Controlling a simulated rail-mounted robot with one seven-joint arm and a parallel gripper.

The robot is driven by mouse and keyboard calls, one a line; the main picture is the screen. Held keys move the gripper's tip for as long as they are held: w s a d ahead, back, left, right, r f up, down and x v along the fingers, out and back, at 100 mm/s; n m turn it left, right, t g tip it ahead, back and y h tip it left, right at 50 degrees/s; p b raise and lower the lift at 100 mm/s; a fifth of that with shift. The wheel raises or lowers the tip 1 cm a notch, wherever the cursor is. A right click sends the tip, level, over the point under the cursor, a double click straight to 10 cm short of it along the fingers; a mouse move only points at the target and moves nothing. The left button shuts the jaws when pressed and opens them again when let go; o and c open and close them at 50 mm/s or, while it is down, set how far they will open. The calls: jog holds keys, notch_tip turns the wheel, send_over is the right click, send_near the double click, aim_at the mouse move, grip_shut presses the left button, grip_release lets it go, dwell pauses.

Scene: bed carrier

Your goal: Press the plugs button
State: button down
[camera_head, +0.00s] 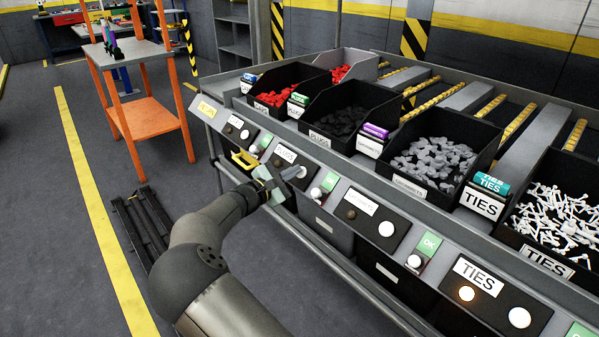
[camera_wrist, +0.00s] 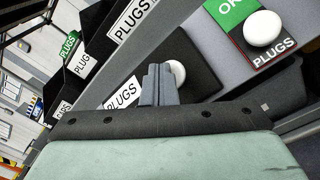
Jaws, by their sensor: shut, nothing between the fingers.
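The plugs panel, with its PLUGS label (camera_head: 285,153), is on the sloped front of the rack. The label also shows in the wrist view (camera_wrist: 122,93). My gripper (camera_head: 300,172) is shut and empty, with its fingers over this panel. In the wrist view, the closed fingers (camera_wrist: 158,83) partly cover a round white button (camera_wrist: 177,72) beside the label. I cannot tell whether they touch it. A second white button (camera_wrist: 262,28), marked PLUGS with a green OK plate, is to the right; in the head view it is the button (camera_head: 316,192) below the green plate.
Bins of red, black, grey and white parts stand behind the panels, including the black plugs bin (camera_head: 345,113). To the right are a grommets panel (camera_head: 366,211) and a ties panel (camera_head: 488,297) with a glowing lamp (camera_head: 467,293). An orange-framed table (camera_head: 145,117) stands at left; floor between is mostly clear.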

jog(key=shift+s+a+r+p, duration=0.4)
jog(key=shift+a+r+p, duration=0.05)
jog(key=shift+r+p, duration=0.15)
jog(key=shift+a+r, duration=0.1)
jog(key=s+a+r+p, duration=0.2)
jog(key=r+p, duration=0.1)
jog(key=shift+s+a+r, duration=0.15)
jog(key=shift+a, duration=0.1)
dwell(0.4)
jog(key=shift+d, duration=0.1)
dwell(0.3)
